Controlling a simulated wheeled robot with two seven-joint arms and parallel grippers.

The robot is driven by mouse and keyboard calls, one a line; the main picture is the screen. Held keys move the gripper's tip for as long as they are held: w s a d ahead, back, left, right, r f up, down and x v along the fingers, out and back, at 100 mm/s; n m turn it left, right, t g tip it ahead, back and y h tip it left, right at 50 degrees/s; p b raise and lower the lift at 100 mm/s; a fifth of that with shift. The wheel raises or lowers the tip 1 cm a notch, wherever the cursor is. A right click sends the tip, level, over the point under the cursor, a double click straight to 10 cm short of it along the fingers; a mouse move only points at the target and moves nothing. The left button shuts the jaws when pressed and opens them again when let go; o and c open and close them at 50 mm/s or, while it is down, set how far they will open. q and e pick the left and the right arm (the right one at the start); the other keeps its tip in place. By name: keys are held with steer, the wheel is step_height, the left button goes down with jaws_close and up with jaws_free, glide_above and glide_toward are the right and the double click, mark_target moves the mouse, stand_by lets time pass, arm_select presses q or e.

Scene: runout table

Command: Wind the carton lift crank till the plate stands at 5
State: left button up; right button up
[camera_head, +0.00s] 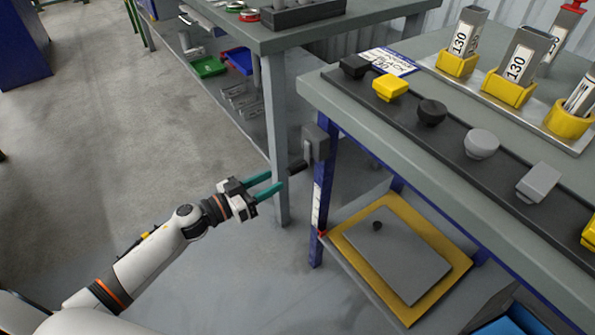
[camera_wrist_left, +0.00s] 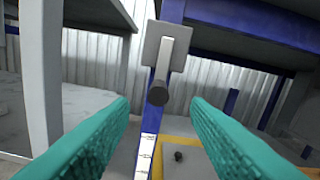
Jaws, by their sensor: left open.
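The carton lift crank hangs on a grey box (camera_head: 316,142) on the blue post under the table edge; its dark knob (camera_head: 297,167) sticks out toward my left gripper. My left gripper (camera_head: 276,184) is open and empty, with teal fingers pointing at the knob but short of it. In the left wrist view, the knob (camera_wrist_left: 157,94) shows between and beyond the fingertips (camera_wrist_left: 159,104), below the grey crank arm (camera_wrist_left: 168,63). The lift plate (camera_head: 395,252), grey with a yellow border, sits low. A red pointer (camera_head: 322,234) is near the foot of the white scale (camera_head: 317,205); its numbers are unreadable.
The worktable (camera_head: 430,140) above the lift carries a dark rail with several knobs and yellow holders with tags. Another table (camera_head: 280,35) stands behind, its grey leg (camera_head: 276,140) close past my fingers. The floor at left (camera_head: 100,150) is clear.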

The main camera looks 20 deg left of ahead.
mark_target(306, 163)
arm_select(q)
steer(key=b+x, duration=0.1)
steer(key=x, duration=0.7)
steer(key=shift+a, duration=0.1)
steer(key=shift+w+d, duration=0.35)
steer(key=shift+w, duration=0.1)
arm_select(e)
steer(key=shift+w+v, duration=0.15)
steer(key=shift+v, duration=0.8)
steer(key=shift+w+v, duration=0.2)
steer(key=shift+v, duration=0.7)
steer(key=shift+r, duration=0.1)
arm_select(q)
jaws_close()
